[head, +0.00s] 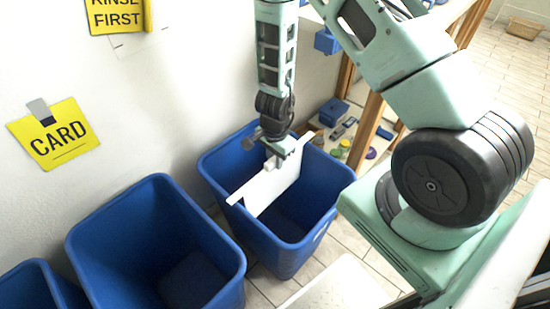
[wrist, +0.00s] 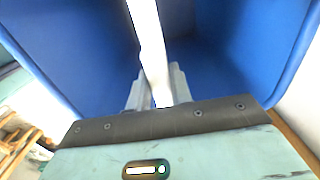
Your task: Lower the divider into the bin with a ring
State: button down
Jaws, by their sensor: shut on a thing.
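The divider (head: 267,190) is a white panel with a bar along its top edge. My gripper (head: 284,152) is shut on the middle of that bar. The panel hangs over the mouth of the rightmost blue bin (head: 262,237), slanting across the opening; its lower part appears inside the rim. I cannot tell whether the bar ends touch the rim. In the wrist view the divider (wrist: 147,35) runs away from between my gripper's fingers (wrist: 157,90), with blue bin walls (wrist: 70,50) on both sides. No ring can be made out on any bin.
A middle blue bin (head: 112,262) and a left blue bin (head: 37,285) stand beside it, both open. A yellow CARD sign (head: 54,134) hangs on the wall. A wooden shelf (head: 366,130) with small items stands behind the rightmost bin.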

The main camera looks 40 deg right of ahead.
jog(key=shift+f+b, duration=1.1)
jog(key=shift+f, duration=0.15)
jog(key=c, duration=1.2)
grip_release()
jog(key=shift+r, duration=0.1)
jog(key=shift+o, duration=0.2)
notch_tip(320, 180, up, 17)
jog(key=p, duration=0.8)
jog(key=shift+r, duration=0.2)
